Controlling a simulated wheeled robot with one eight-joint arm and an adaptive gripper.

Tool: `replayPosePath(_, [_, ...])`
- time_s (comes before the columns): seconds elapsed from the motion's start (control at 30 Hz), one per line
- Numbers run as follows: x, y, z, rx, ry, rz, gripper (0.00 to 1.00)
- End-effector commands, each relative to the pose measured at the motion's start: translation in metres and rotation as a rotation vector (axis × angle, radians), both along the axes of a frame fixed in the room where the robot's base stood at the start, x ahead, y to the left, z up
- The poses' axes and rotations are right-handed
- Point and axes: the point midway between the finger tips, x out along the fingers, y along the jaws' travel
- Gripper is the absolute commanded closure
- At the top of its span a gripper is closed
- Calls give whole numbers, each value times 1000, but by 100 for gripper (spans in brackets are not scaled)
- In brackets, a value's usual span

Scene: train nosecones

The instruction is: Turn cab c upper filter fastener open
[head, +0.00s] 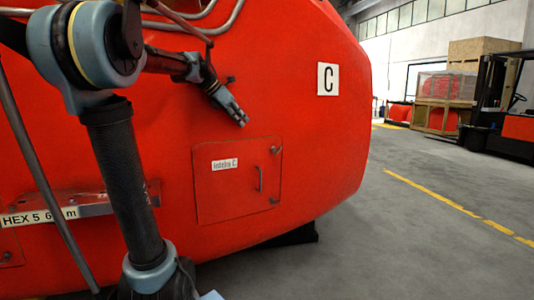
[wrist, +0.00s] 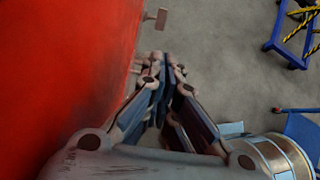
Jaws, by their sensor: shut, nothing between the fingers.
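The red nosecone marked with a black C on a white plate (head: 328,79) carries a square red hatch (head: 225,205) with a small white label. The upper fastener (head: 275,150) is a small dark knob near the hatch's upper right corner. A lower fastener (head: 273,200) sits near the lower right corner. My gripper (head: 242,121) is above the hatch, up and left of the upper fastener in the picture, apart from it. Its fingers (wrist: 168,62) are together and empty in the wrist view, beside the red shell. A small knob-like part (wrist: 157,18) shows ahead of them; I cannot tell which one.
A vertical handle (head: 260,178) stands out on the hatch between the fasteners. Grey pipes (head: 215,22) run along the nosecone's top. Grey floor (head: 400,220) is open to the right. Crates (head: 445,100) and a forklift (head: 505,95) stand far back. A blue frame (wrist: 292,40) shows at right.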

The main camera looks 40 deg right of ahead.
Motion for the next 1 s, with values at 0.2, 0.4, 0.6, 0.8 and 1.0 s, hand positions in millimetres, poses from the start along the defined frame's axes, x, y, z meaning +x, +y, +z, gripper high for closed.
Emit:
replayPosePath(0.2, [-7, -26, -29, 0, -2, -2, 100])
replayPosePath(0.4, [-13, -49, -56, 1, -1, -3, 100])
replayPosePath(0.6, [-18, -72, -82, 0, -2, -2, 100])
replayPosePath(0.8, [-24, -95, -108, 0, -2, -2, 100])
replayPosePath(1.0, [-29, -114, -129, 1, -2, -1, 100])
